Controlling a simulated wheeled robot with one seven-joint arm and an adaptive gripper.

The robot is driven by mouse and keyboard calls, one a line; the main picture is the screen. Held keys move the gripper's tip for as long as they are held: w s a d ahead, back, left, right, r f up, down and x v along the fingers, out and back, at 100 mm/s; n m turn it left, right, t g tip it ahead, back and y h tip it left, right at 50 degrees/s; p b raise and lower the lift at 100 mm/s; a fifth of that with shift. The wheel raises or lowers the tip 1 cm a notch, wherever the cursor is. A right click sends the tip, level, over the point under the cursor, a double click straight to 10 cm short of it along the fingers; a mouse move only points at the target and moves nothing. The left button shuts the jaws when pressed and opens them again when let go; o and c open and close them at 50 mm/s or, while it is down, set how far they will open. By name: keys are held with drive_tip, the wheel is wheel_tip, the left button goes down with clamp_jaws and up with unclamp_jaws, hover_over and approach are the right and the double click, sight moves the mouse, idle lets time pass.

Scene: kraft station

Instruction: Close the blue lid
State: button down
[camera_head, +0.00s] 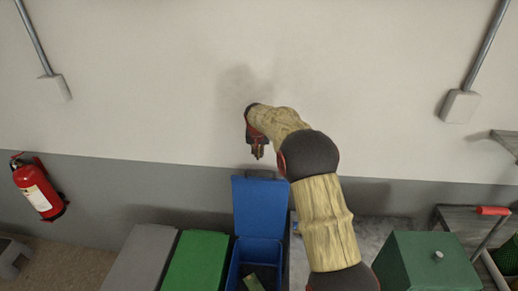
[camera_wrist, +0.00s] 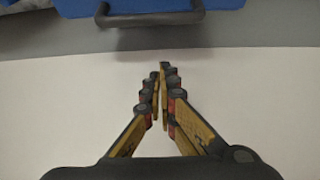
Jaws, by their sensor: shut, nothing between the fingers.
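The blue lid (camera_head: 261,208) stands open and upright against the wall in the head view, behind the blue bin (camera_head: 236,262). The bin's inside shows, with some items in it. In the wrist view the blue lid (camera_wrist: 225,5) shows at the top edge, with a dark handle (camera_wrist: 150,17) on it. My gripper (camera_head: 258,155) is above the lid's top edge and close to the wall. In the wrist view my gripper (camera_wrist: 160,68) has its fingers together and empty, pointing toward the handle and apart from it in the picture.
A green-lidded bin (camera_head: 196,262) and a grey-lidded bin (camera_head: 141,258) stand closed to the left. A dark green box (camera_head: 425,262) sits on the right. A red fire extinguisher (camera_head: 40,190) hangs on the wall at the left. The wall (camera_head: 150,110) is close behind my gripper.

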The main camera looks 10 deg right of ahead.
drive_tip(key=s+f, duration=0.1)
drive_tip(key=s+a+f, duration=0.1)
drive_tip(key=shift+s+f, duration=0.25)
drive_tip(key=shift+s, duration=0.15)
drive_tip(key=shift+s, duration=0.1)
drive_tip(key=shift+s, duration=0.1)
idle(0.4)
